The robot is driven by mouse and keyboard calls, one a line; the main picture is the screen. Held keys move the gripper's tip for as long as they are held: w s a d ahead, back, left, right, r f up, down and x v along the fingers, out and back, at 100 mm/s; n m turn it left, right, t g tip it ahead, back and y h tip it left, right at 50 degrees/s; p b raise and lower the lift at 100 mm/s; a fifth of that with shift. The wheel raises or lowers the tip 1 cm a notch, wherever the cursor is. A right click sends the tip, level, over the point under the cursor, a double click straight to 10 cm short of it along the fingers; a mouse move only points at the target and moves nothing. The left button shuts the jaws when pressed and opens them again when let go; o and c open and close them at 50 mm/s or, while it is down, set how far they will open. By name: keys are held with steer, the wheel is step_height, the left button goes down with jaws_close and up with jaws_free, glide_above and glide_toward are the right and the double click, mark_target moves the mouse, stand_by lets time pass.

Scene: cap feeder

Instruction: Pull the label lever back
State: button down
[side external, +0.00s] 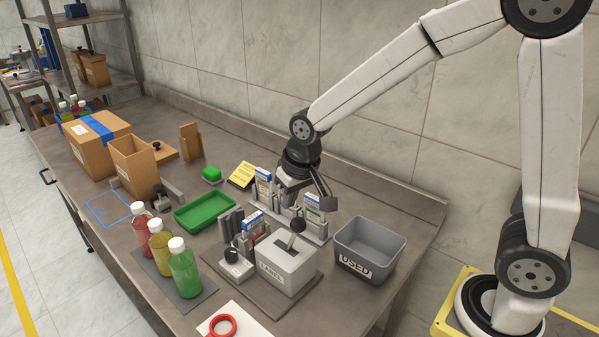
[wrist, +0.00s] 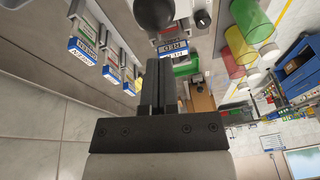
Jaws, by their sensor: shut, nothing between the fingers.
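The label box (side external: 281,272) is a light grey block marked LABEL with a dark slot in its top. Its lever rises from the slot and ends in a dark ball knob (side external: 297,226). In the wrist view the knob (wrist: 155,12) shows at the top edge, beyond my fingertips. My gripper (side external: 289,198) is above the bench, behind the label box and near the lever. Its fingers (wrist: 158,64) are together and hold nothing. They look apart from the knob, but the exact gap is hard to tell. The fingertips are partly hidden in the side view.
A rack of labelled cartridges (side external: 316,234) stands close behind the box. A grey USED bin (side external: 368,244) stands at its right, a dial unit (side external: 235,265) at its left. Several coloured bottles (side external: 184,270) and a green tray (side external: 204,212) are farther left.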

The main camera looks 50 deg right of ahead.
steer(key=w+v, duration=0.1)
steer(key=v, duration=0.9)
steer(key=shift+d+r, duration=0.2)
steer(key=shift+r, duration=0.2)
steer(key=shift+s, duration=0.1)
steer(key=s+d+f+n, duration=0.1)
steer(key=s+d+f, duration=0.1)
steer(key=s+f, duration=0.3)
steer(key=s+d+f, duration=0.2)
steer(key=s+f, duration=0.3)
steer(key=f, duration=0.5)
steer(key=shift+s+n, duration=0.25)
steer(key=shift+n, duration=0.15)
steer(key=shift+f, duration=0.15)
